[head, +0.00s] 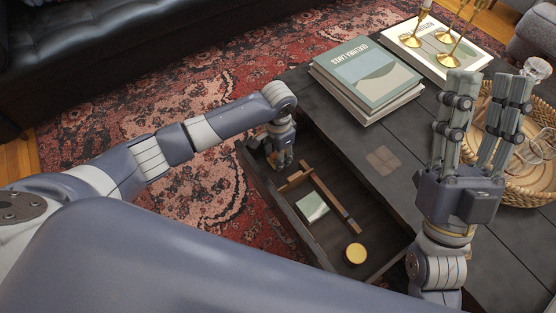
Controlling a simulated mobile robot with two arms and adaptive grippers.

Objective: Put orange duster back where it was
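I see no orange duster in the head view. An open drawer (376,222) of the dark coffee table (400,150) shows in the middle. My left gripper (281,163) points down at the drawer's far left corner. Its fingers are small and dark here, so I cannot tell whether they are open or touch the drawer. My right gripper (487,88) is raised over the right part of the table. Its fingers point up, spread apart, with nothing between them.
Inside the drawer are wooden dividers (331,197), a pale green pad (312,207) and a round yellow-topped item (355,253). Stacked books (368,75), brass candlesticks (447,60) and a wicker tray (530,191) stand on the table. A black sofa (130,50) is beyond the patterned rug (200,100).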

